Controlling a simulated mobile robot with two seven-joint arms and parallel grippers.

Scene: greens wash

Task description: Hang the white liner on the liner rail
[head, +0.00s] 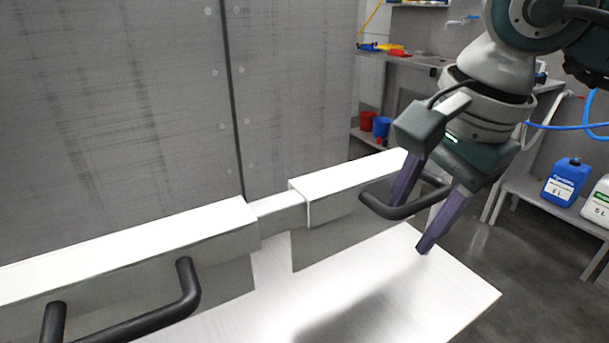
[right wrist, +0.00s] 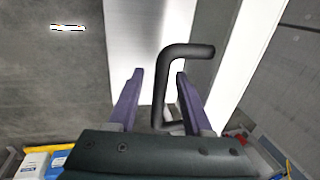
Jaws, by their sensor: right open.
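A white-topped piece with a light grey front (head: 345,178), which looks like the white liner, sits over a narrower pale bar (head: 280,213), which looks like the liner rail. A black U-shaped handle (head: 400,210) sticks out from its front. My right gripper (head: 415,220) is open, its two purple fingers pointing down at this handle. In the right wrist view the black handle (right wrist: 187,51) runs between the open fingers, nearer the right finger; whether it touches cannot be told. My left gripper is not in view.
A similar white-topped piece (head: 120,240) with another black handle (head: 185,285) is on the left. A pale table surface (head: 450,290) lies below. A grey wall stands behind. A blue jug (head: 565,183) and a white jug (head: 598,205) stand on a low shelf at right.

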